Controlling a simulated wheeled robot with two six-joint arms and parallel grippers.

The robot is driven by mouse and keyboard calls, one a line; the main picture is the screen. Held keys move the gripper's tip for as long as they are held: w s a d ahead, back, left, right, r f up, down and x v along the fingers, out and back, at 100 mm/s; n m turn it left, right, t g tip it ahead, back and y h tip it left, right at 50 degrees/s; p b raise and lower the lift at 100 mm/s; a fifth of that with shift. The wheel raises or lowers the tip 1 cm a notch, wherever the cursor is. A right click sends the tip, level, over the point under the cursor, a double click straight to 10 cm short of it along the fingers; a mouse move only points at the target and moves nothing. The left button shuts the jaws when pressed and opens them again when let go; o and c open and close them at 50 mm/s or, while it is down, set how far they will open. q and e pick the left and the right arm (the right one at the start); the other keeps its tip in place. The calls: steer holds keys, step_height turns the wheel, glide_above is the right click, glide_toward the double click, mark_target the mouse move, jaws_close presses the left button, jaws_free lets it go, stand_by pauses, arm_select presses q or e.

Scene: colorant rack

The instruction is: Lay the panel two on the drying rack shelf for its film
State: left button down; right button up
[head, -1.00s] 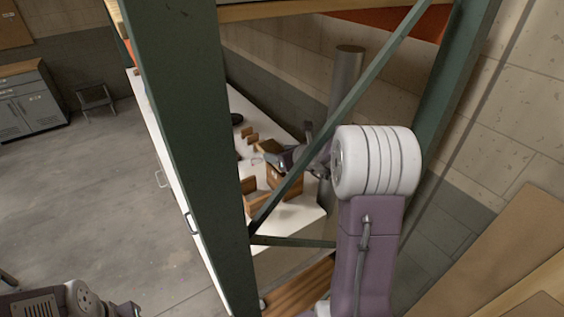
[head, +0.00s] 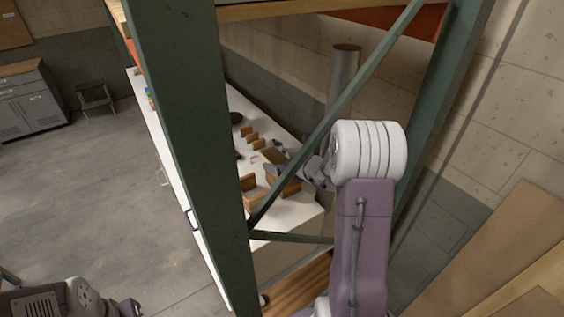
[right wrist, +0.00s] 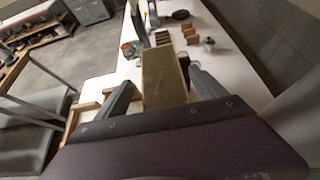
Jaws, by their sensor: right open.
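A flat tan-brown panel (right wrist: 163,78) stands between the two fingers of my right gripper (right wrist: 163,88) in the right wrist view. The fingers are apart, one on each side of it; I cannot tell whether either touches it. No number shows on it. In the head view my right gripper (head: 278,160) is over the white table, partly behind a green diagonal brace, close to the panel (head: 272,157). At the bottom left is my left gripper (head: 128,308), cut by the frame edge, its jaws unclear. The drying rack shelf cannot be told for sure.
Green posts (head: 180,150) and a diagonal brace (head: 335,110) stand between the head camera and the white table (head: 295,212). Wooden blocks (head: 250,183) and a dark round dish (head: 237,118) are on the table. A grey cylinder column (head: 343,80) rises behind. Bare floor lies left.

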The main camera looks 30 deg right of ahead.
steer(key=shift+s+d+r, duration=0.1)
steer(key=shift+s+r, duration=0.1)
steer(key=shift+s, duration=0.15)
steer(key=v, duration=1.1)
steer(key=shift+b, duration=0.4)
